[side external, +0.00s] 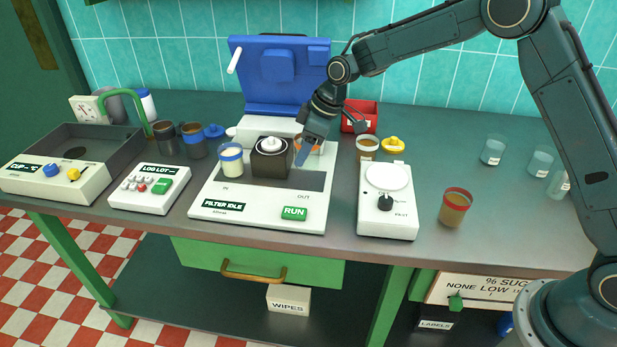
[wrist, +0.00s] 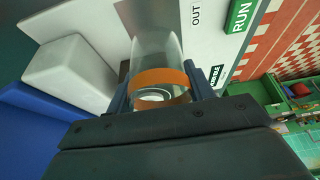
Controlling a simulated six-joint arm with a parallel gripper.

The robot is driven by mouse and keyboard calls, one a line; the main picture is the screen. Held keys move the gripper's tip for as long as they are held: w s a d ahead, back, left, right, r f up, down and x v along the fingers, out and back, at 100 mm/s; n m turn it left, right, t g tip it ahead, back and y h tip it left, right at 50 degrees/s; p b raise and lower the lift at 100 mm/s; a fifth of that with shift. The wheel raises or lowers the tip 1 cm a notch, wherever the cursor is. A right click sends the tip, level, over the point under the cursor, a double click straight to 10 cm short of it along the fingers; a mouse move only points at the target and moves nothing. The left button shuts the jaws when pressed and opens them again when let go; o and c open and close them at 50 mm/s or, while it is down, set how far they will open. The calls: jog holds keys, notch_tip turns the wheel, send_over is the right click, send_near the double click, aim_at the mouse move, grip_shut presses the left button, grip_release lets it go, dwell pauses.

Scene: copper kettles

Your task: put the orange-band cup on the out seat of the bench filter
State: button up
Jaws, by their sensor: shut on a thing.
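My gripper (side external: 306,150) is low over the right side of the bench filter (side external: 258,218), near its OUT label. In the wrist view, my gripper (wrist: 165,98) is shut on a clear cup with an orange band (wrist: 158,80). In the side view, only a bit of the orange band (side external: 316,147) shows behind my fingers. The cup's base is hidden there, so I cannot tell whether it touches the out seat. A blue-band cup (side external: 230,160) with pale contents stands at the IN side. A dark block with a white knob (side external: 270,158) sits between the two sides.
The filter's blue lid (side external: 283,75) stands open behind. A small white unit with a round plate (side external: 388,205) stands to the right, with a red-band cup (side external: 455,207) beyond it.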

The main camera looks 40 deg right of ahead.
aim_at(305, 163)
jog(key=shift+f, duration=0.2)
jog(key=shift+f, duration=2.05)
jog(key=shift+f, duration=0.1)
jog(key=o, duration=1)
jog(key=shift+c, duration=0.2)
jog(key=v, duration=1.2)
